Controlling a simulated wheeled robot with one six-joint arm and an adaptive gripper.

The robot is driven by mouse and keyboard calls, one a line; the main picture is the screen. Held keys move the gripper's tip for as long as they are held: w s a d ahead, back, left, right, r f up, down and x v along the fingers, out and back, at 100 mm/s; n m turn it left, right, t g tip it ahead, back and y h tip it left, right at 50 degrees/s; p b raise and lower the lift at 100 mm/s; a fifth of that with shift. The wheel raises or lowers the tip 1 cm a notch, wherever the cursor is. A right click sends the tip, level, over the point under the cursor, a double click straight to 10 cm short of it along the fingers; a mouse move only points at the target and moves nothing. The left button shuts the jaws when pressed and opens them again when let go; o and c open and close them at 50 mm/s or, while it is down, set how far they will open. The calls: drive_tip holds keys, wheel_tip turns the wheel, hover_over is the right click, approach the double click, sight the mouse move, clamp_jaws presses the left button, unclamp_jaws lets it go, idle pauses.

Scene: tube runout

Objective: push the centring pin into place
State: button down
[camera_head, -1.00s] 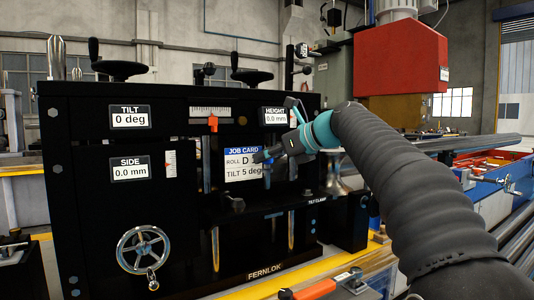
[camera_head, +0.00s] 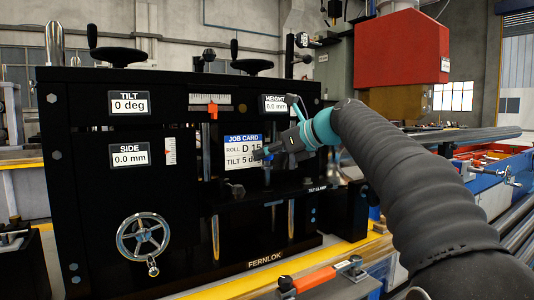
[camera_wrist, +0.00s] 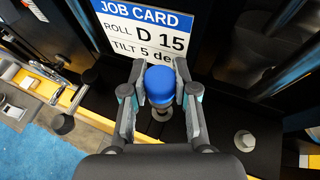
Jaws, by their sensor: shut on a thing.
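A blue-capped pin (camera_wrist: 159,84), which I take to be the centring pin, stands between the fingers of my gripper (camera_wrist: 160,90) in the wrist view. Its cap is round, with a metal part below it. The fingers are shut on it, one on each side. In the head view my gripper (camera_head: 270,152) is in front of the black machine (camera_head: 90,200), at the lower right of the job card (camera_head: 240,147). The pin's lower end and its seat are mostly hidden by the cap and fingers.
The job card reads ROLL D 15 and TILT 5 deg. The TILT display (camera_head: 130,103) reads 0 deg. A handwheel (camera_head: 144,240) is at lower left. An orange-handled clamp (camera_head: 315,278) lies in front. A bolt head (camera_wrist: 244,140) stands right of the gripper.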

sight(269, 173)
drive_tip(key=shift+f, duration=0.1)
drive_tip(key=shift+f+b, duration=1.4)
drive_tip(key=shift+f, duration=1.15)
drive_tip(key=c, duration=0.8)
unclamp_jaws()
drive_tip(key=v, duration=1.2)
drive_tip(key=shift+f, duration=0.1)
